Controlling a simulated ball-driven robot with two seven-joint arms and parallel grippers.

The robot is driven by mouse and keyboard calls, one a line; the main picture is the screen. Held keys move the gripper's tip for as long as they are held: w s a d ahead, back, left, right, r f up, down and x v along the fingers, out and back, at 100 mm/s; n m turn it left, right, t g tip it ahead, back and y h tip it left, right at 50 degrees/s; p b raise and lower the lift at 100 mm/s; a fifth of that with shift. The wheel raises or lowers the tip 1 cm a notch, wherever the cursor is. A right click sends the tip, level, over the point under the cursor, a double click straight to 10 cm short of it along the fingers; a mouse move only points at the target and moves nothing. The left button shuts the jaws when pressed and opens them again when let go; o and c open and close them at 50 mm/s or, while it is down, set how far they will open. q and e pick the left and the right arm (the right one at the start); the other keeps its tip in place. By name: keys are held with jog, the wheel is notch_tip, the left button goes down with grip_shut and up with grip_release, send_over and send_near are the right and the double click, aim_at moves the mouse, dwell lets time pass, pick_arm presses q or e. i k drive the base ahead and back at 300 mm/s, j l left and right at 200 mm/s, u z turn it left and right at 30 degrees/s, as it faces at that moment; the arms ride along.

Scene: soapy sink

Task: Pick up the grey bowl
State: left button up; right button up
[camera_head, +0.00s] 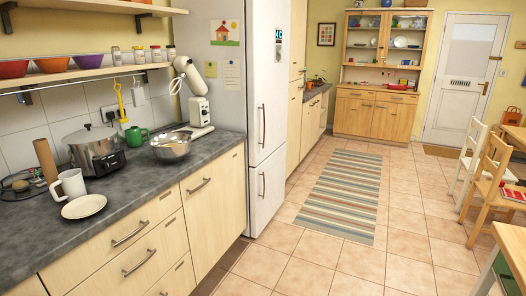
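A silver-grey metal bowl (171,149) stands upright on the dark counter at the left, near its front edge. Neither of my grippers is in view.
On the counter (125,190) are a slow cooker (98,152), a green mug (134,137), a white mug (72,184) and a white plate (84,206). A fridge (266,100) stands right of the counter. The tiled floor with a striped rug (342,195) is open; chairs stand right.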

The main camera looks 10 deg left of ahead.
aim_at(172, 149)
jog(key=i+l+u, duration=0.1)
jog(key=i, duration=0.8)
jog(key=i+l, duration=0.15)
jog(key=i, duration=0.75)
jog(key=i+u, duration=0.3)
jog(key=i, duration=0.25)
jog(key=i+l+u, duration=0.1)
jog(key=i+u, duration=0.15)
jog(key=i, duration=0.3)
